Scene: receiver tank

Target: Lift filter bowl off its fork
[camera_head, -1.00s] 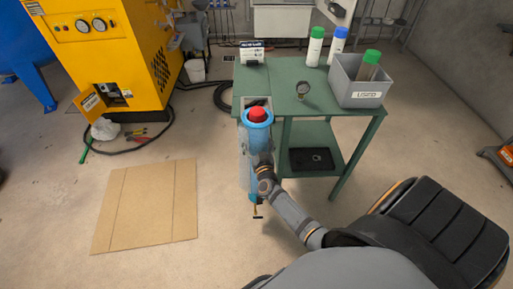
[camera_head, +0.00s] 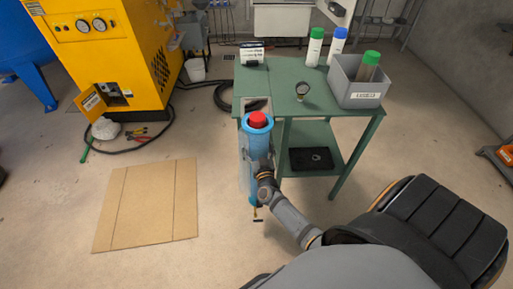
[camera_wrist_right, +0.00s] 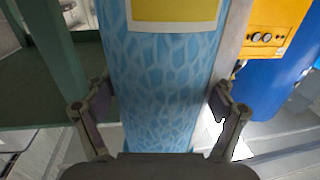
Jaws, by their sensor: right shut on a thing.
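The filter bowl (camera_head: 246,160), a tall blue-mesh cylinder with a blue collar and a red cap, stands upright at the green table's front left corner. A small drain fitting hangs at its bottom. My right gripper (camera_head: 258,168) is shut on its middle from the right and near side. In the right wrist view, the bowl (camera_wrist_right: 165,75) fills the middle, with a yellow label above. Fingers of my right gripper (camera_wrist_right: 160,105) lie along both its sides. A grey plate (camera_head: 257,104) shows behind the cap; I cannot make out the fork. My left gripper is not in view.
Cardboard (camera_head: 147,205) lies on open floor at left.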

